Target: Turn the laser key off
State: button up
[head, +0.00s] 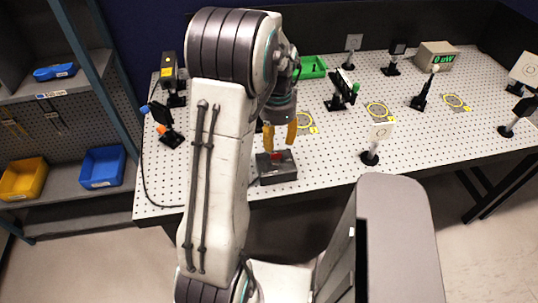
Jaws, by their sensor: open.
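A dark grey box (277,170) stands near the front edge of the perforated table. A small red part (277,156) shows on its top; I cannot tell whether this is the laser key or how any key is turned. My gripper (280,134) points down just above the box, its two yellow fingers apart with nothing between them. The fingertips appear clear of the red part. My arm covers the table to the left of the box.
A shelf with blue (102,167) and yellow bins (23,178) is at left.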

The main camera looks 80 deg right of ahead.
aim_at(277, 154)
jog(key=shift+f+m, duration=0.15)
jog(key=shift+m, duration=1.15)
jog(key=shift+f+p, duration=0.55)
jog(key=shift+f, duration=3)
jog(key=shift+o, duration=0.3)
grip_shut()
